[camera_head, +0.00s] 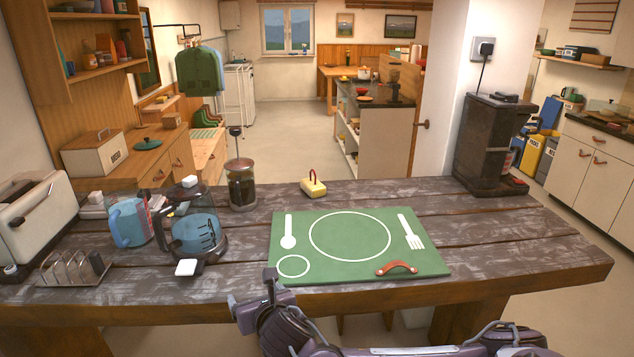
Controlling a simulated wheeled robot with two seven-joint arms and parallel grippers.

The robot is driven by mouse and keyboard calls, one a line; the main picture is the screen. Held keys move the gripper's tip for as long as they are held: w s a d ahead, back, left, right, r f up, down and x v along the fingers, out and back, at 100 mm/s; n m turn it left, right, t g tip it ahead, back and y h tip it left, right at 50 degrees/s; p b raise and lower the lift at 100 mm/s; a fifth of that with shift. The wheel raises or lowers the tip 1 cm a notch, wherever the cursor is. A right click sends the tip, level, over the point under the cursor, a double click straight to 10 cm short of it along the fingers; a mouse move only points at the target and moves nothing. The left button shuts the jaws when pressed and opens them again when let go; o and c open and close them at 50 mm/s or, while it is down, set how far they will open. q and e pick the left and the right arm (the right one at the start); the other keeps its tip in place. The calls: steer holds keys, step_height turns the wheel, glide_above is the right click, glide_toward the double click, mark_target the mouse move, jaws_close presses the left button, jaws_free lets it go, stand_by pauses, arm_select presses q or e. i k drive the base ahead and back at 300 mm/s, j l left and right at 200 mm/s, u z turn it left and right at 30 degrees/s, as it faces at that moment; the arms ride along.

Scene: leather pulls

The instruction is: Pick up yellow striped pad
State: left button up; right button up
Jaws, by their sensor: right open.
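The yellow striped pad (314,188) lies on the dark wooden table (480,240), just behind the green place mat (350,270). A dark red loop stands up from its top. My right gripper (271,280) shows at the bottom middle, at the table's front edge, its arm coming in from the lower right. It is open and appears empty, well in front of the pad and apart from it. My left gripper is not in view.
A red-brown leather pull (397,267) lies on the mat's front right. A French press (241,185), glass coffee pot (195,232), blue jug (128,222), toast rack (73,269) and toaster (35,222) crowd the left. A coffee machine (489,145) stands back right. The table's right front is clear.

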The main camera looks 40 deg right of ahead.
mark_target(311, 185)
steer(key=i+l, duration=0.15)
steer(key=l, duration=0.2)
steer(key=i+l, duration=0.15)
steer(key=l, duration=0.2)
steer(key=i+l, duration=0.1)
steer(key=l, duration=0.25)
steer(key=i+l, duration=0.15)
steer(key=l, duration=0.25)
steer(key=i+l, duration=0.15)
steer(key=l, duration=0.2)
steer(key=i+l, duration=0.15)
steer(key=l, duration=0.2)
